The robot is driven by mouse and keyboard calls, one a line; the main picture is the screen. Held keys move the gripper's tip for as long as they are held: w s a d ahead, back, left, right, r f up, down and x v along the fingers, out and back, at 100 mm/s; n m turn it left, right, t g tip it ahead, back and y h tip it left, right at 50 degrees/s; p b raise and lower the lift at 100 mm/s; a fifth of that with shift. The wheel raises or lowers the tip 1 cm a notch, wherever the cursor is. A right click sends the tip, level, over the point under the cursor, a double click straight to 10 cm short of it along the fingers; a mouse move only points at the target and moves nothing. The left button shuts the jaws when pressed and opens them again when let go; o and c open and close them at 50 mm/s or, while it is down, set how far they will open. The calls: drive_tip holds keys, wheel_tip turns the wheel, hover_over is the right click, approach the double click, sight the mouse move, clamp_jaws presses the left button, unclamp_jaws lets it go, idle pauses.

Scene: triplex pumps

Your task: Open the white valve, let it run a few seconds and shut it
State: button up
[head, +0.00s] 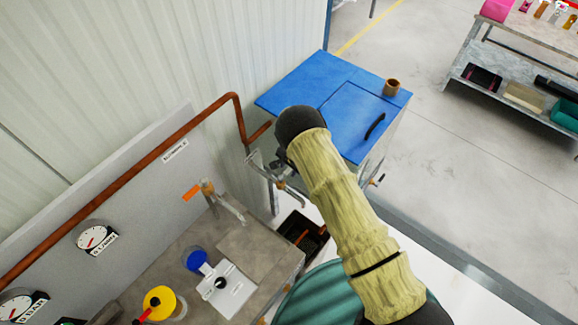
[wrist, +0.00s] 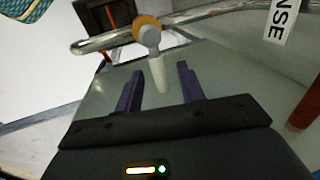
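The white valve lever (wrist: 160,72) hangs from a round orange-brown hub (wrist: 148,30) on a metal pipe (wrist: 205,20) in the wrist view. My gripper (wrist: 160,68) is open, with its two dark purple fingers on either side of the lever's free end. A gap shows on both sides, so the fingers look apart from the lever. In the head view my dark wrist hides most of the gripper and the lever. A metal spout (head: 289,189) shows just below it.
A dark drain bin (head: 301,232) stands below the spout. A blue-topped cabinet (head: 310,85) is close behind my wrist. An orange-handled tap (head: 207,190) and a copper pipe (head: 150,150) are to the left. Gauges and a grey bench (head: 190,232) lie nearer.

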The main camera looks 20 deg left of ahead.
clamp_jaws()
drive_tip(key=shift+w, duration=0.1)
idle(0.3)
